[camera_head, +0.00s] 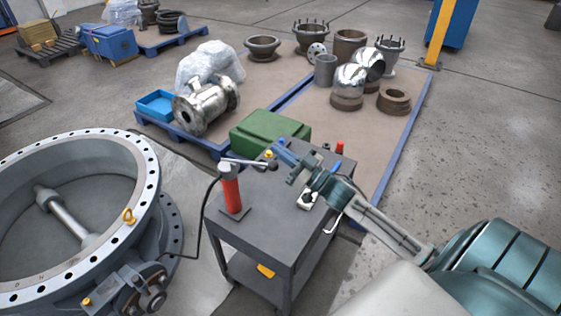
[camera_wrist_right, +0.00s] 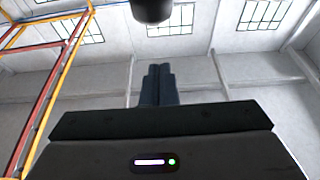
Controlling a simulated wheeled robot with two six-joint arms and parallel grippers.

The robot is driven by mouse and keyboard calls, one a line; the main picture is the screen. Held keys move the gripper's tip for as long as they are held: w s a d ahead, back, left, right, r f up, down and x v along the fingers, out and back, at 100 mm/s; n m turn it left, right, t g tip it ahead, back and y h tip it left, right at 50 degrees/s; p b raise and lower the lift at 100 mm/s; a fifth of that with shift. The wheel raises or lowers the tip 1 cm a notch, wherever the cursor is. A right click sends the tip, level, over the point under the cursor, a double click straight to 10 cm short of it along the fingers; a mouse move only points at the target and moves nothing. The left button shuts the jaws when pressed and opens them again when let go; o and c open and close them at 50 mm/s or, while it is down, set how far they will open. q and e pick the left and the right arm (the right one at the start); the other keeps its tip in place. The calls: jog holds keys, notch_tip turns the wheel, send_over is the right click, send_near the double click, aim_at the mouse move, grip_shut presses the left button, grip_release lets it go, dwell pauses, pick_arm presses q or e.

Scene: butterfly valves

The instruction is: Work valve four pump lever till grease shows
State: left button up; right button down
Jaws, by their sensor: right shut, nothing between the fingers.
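A red grease pump (camera_head: 231,190) stands upright on the dark grey cart. Its pale lever (camera_head: 245,163) runs nearly level to the right and ends in a black knob (camera_head: 272,164). My right gripper (camera_head: 281,150) is beside the knob, shut and empty. In the right wrist view its closed fingers (camera_wrist_right: 157,84) point up toward a dark rounded thing (camera_wrist_right: 152,10), probably the knob, with a gap between. A black hose runs from the pump down to the large flanged valve (camera_head: 150,190) at left. No number shows on it, and I see no grease. My left gripper is out of view.
Behind are pallets with a metal valve body (camera_head: 205,105) and pipe fittings. The floor at right is open.

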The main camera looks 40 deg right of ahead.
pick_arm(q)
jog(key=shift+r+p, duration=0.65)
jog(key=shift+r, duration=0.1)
pick_arm(e)
jog(key=shift+w+f, duration=0.1)
jog(key=shift+f, duration=1.9)
pick_arm(q)
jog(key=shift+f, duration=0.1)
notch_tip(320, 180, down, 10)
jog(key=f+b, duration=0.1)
jog(key=b, duration=1)
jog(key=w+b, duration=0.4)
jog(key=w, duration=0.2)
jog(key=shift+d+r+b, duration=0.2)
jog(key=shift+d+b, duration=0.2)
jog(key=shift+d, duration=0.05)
pick_arm(e)
notch_tip(320, 180, down, 11)
jog(key=s+t+y, duration=0.1)
jog(key=s+t, duration=0.1)
jog(key=t, duration=0.1)
jog(key=shift+d+r+t, duration=0.15)
jog(key=shift+d+t, duration=0.15)
jog(key=shift+t, duration=0.1)
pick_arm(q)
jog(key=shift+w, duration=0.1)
